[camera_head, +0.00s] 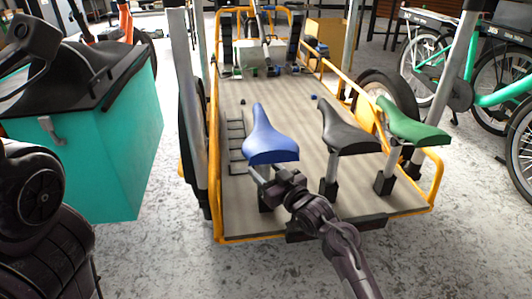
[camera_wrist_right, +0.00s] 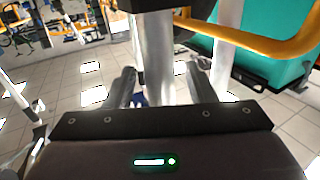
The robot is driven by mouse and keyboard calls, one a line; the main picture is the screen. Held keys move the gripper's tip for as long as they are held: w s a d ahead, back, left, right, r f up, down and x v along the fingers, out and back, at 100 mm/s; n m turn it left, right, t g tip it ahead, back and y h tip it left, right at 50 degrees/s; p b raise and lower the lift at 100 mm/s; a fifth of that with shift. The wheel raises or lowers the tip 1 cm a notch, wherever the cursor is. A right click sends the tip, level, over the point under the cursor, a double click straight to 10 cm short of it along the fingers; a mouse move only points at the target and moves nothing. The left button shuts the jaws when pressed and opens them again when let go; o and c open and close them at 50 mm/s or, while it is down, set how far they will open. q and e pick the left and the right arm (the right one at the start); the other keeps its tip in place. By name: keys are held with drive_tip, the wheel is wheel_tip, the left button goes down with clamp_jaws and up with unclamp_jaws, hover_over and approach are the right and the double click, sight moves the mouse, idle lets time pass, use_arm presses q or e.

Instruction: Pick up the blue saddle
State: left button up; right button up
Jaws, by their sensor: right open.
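The blue saddle (camera_head: 268,139) sits upright on a short post at the front left of the orange-railed cargo bed (camera_head: 300,110). My right gripper (camera_head: 262,178) is just under the front of the saddle, beside its post. In the right wrist view my right gripper (camera_wrist_right: 160,90) is open, with one finger on each side of a silver post (camera_wrist_right: 160,58). I cannot tell whether the fingers touch it. A small blue patch shows low between the fingers. The saddle's post is partly hidden by my gripper in the head view. My left gripper is out of view.
A black saddle (camera_head: 345,131) and a green saddle (camera_head: 411,123) stand on posts to the right. A teal box (camera_head: 105,150) is at the left. A silver upright (camera_head: 184,90) stands left of the bed. Bikes with green frames (camera_head: 500,92) are at the right.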

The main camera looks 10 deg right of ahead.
drive_tip(key=shift+c, duration=0.3)
drive_tip(key=c, duration=1)
drive_tip(key=shift+r, duration=0.2)
clamp_jaws()
drive_tip(key=shift+w, duration=0.1)
